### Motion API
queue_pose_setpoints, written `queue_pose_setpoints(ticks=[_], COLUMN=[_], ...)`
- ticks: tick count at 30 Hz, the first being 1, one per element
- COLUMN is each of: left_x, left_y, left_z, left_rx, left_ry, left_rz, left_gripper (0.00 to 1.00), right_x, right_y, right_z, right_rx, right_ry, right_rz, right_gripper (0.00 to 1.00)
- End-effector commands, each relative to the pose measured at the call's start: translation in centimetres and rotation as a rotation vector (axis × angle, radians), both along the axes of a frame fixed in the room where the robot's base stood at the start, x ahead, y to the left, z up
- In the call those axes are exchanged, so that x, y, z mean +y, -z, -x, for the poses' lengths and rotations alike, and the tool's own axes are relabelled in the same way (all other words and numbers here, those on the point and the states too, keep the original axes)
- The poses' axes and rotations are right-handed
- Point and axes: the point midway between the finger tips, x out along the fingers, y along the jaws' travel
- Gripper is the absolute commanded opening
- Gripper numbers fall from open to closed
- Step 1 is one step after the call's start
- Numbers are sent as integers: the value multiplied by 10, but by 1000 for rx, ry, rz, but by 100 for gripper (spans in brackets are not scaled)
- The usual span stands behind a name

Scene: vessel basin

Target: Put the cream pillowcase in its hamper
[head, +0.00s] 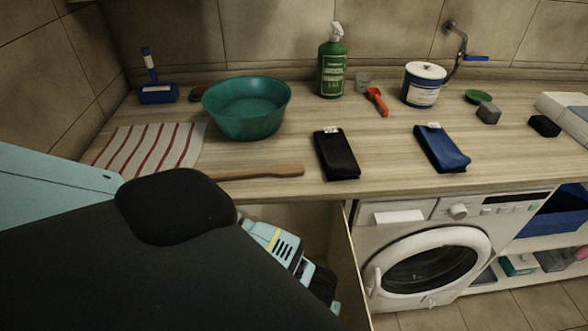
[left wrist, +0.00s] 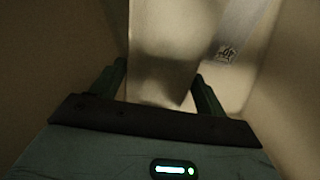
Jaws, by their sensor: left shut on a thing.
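My left gripper (head: 318,282) is low in front of the counter, partly hidden by my own arm, inside or over a pale-walled opening (head: 300,215) below the worktop. In the left wrist view its two fingers (left wrist: 160,72) are shut on a cream cloth, the cream pillowcase (left wrist: 165,55), which hangs between them. Pale walls surround it there, probably the hamper's inside. A light strip with a dark printed mark (left wrist: 227,53) lies to the right; I cannot tell whether it belongs to the cloth. The pillowcase is hidden in the head view. My right gripper is not in view.
The worktop holds a teal basin (head: 247,108), striped towel (head: 150,150), black folded cloth (head: 336,155), blue folded cloth (head: 442,149), green spray bottle (head: 331,69) and white tub (head: 423,85). A washing machine (head: 432,250) stands right of the opening.

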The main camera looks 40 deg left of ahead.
Motion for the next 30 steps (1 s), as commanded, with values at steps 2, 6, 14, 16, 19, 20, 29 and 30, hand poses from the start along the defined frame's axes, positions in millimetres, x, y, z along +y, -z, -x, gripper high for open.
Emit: queue_pose_setpoints(ticks=[2, 6, 14, 16, 19, 20, 29, 30], left_x=[0, 0, 0, 0, 0, 1, 0, 0], left_y=[4, 5, 44, 55, 64, 66, 75, 80], left_z=[2, 2, 3, 3, 3, 2, 2, 2], left_rx=[-2, -3, 3, 3, 1, 0, -1, -1], left_ry=[-2, -3, -2, -2, -2, -2, -2, -2], left_rz=[1, 1, -2, -1, 0, 0, 0, 0], left_gripper=[45, 45, 45, 45, 45, 45, 45, 45], right_x=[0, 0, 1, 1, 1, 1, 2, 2], right_y=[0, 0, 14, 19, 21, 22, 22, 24], right_z=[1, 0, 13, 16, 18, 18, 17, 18], right_rx=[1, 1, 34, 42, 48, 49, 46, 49], right_ry=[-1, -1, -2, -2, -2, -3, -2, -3], right_rz=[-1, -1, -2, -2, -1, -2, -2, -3], right_gripper=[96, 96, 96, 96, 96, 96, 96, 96])
